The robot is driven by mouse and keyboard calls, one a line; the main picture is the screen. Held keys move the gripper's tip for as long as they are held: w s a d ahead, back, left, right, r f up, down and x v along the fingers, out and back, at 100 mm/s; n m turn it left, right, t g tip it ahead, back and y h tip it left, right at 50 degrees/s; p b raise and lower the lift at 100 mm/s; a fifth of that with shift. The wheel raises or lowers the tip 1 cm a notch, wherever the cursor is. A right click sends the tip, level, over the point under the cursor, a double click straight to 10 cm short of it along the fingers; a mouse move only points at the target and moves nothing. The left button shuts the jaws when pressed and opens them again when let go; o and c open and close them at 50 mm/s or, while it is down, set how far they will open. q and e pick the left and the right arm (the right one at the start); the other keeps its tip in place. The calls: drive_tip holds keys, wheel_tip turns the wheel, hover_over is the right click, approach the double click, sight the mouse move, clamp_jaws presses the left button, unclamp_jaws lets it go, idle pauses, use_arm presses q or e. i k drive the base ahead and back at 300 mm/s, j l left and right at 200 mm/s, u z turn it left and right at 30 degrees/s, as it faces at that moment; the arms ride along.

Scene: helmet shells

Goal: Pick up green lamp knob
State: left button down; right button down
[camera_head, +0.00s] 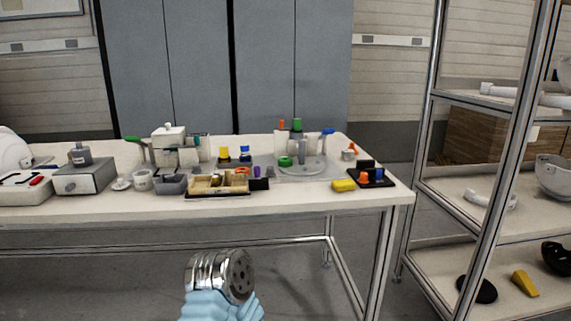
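Several green things are on the white table (335,197), and I cannot tell for sure which is the lamp knob. A small round green piece (284,161) lies on the grey mat near the table's middle, beside a silver round dish (310,168). A green-topped upright piece (297,125) stands behind it. A green-ended handle (133,140) sticks up at the left, by a white box. No gripper fingers show in this view. A shiny metal joint with pale blue parts, which seems to be mine, is at the bottom, in front of and below the table.
A wooden tray (219,192) and a yellow block (343,185) lie at the table's front. A black tray (371,184) with orange and blue pieces is at the right end. A grey box (84,177) stands left. A metal-framed shelf (482,170) stands right of the table.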

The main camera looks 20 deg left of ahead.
sight(284, 162)
drive_tip(key=u, duration=0.4)
drive_tip(key=i+l+u, duration=0.1)
drive_tip(key=u, duration=0.35)
drive_tip(key=l+u, duration=0.15)
drive_tip(key=u, duration=0.25)
